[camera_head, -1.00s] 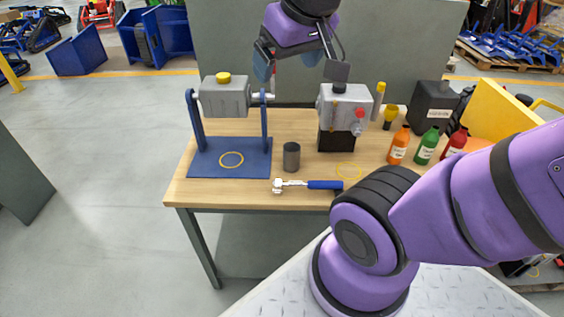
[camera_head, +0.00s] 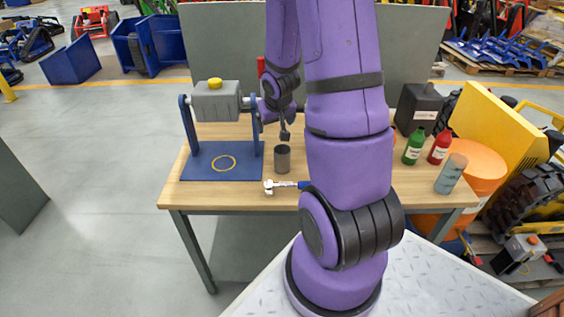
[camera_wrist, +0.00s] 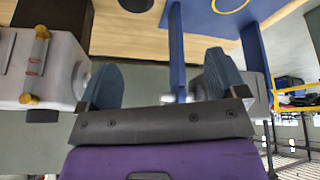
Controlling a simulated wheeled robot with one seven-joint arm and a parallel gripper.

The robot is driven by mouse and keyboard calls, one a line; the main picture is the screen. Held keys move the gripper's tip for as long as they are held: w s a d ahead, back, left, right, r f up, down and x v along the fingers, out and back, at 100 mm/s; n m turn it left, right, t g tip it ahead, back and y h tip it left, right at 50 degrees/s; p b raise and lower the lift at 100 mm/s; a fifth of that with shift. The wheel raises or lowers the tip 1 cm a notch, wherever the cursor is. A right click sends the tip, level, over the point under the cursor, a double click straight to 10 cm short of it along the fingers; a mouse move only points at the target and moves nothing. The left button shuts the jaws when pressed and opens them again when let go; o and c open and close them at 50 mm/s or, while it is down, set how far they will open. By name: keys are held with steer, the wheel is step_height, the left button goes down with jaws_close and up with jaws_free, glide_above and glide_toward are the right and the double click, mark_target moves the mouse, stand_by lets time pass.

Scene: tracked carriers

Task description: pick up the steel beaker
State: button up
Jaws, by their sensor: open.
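The steel beaker (camera_head: 282,161) is a dark grey upright cylinder on the wooden table, just right of the blue stand's base. In the wrist view a dark round shape that looks like the beaker (camera_wrist: 137,3) is cut off by the top edge. My gripper (camera_wrist: 165,62) has its two blue fingers spread wide with nothing between them. In the head view my wrist hangs above and behind the beaker. The fingers are mostly hidden there, and I cannot make out contact with the beaker.
A blue stand (camera_head: 205,167) holding a grey box is left of the beaker. A blue-handled tool (camera_head: 270,186) lies in front. Green (camera_head: 413,147) and red (camera_head: 438,148) bottles and a grey-blue cylinder (camera_head: 451,174) stand right. My arm hides the table's middle.

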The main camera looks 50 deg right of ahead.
glide_toward(284, 150)
steer(key=s+a, duration=0.2)
steer(key=a, duration=0.1)
steer(key=shift+m+y, duration=0.3)
steer(key=shift+m, duration=0.1)
steer(key=shift+x, duration=2.6)
steer(key=shift+w+d+r+x, duration=0.1)
steer(key=shift+d+x, duration=0.1)
steer(key=shift+x, duration=0.7)
steer(key=shift+w+d+r+x, duration=0.1)
steer(key=shift+d+x, duration=0.05)
steer(key=shift+x, duration=0.75)
steer(key=shift+w+d+x, duration=0.1)
steer(key=shift+d+x, duration=0.1)
steer(key=shift+x, duration=0.7)
steer(key=shift+r, duration=0.1)
steer(key=c, duration=1.1)
